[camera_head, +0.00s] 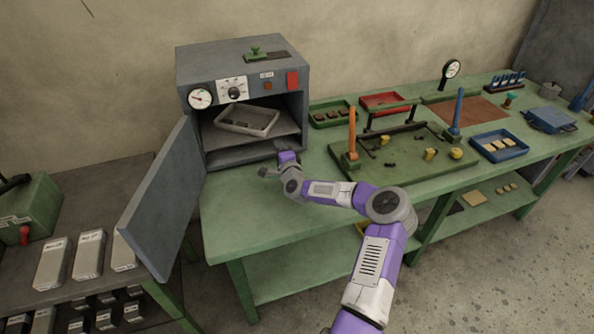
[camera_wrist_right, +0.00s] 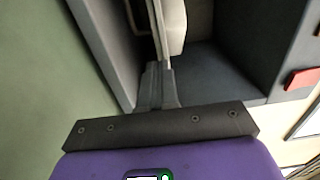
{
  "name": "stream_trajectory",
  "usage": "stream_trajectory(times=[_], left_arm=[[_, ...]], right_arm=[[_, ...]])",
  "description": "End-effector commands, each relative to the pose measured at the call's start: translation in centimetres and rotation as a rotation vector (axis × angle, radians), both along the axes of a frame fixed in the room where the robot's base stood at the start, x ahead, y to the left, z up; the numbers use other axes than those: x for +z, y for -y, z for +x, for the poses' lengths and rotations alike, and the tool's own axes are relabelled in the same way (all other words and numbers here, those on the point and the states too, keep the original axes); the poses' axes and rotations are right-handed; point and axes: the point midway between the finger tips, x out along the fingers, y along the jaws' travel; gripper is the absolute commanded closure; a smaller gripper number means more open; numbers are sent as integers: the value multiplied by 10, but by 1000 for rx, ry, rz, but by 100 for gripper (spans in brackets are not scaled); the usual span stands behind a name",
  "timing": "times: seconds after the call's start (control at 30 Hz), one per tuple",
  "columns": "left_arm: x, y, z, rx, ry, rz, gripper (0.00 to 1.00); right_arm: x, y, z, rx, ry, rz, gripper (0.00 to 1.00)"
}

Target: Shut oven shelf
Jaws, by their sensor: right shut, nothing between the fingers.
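The grey oven (camera_head: 240,62) stands at the back left of the green bench, its door (camera_head: 168,205) swung wide open to the left. Inside, the oven shelf (camera_head: 282,128) lies level across the chamber, with a light grey tray (camera_head: 247,121) on it. My right gripper (camera_head: 281,147) is at the lower right of the oven opening, near the shelf's front edge. In the right wrist view its fingers (camera_wrist_right: 157,88) are together and empty, pointing into the chamber. I cannot tell whether they touch the shelf. My left gripper is not in view.
A green tray (camera_head: 330,114) of dark pieces stands right of the oven. A large green board (camera_head: 385,170) with orange and blue posts takes up the bench middle. Metal blocks (camera_head: 88,255) stand on the lower left table. The bench before the oven (camera_head: 245,205) is clear.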

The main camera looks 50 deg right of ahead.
Motion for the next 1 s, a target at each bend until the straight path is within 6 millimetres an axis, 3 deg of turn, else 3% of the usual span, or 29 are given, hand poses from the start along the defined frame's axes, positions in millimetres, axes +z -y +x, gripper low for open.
stream_trajectory(times=[0.5, 0.7, 1.0], left_arm=[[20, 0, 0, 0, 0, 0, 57], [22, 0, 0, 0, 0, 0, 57], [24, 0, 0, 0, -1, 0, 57]], right_arm=[[-1, -47, -75, 7, -6, 2, 100], [-3, -54, -86, 7, -6, 4, 100], [0, -55, -87, 7, -5, 4, 100]])
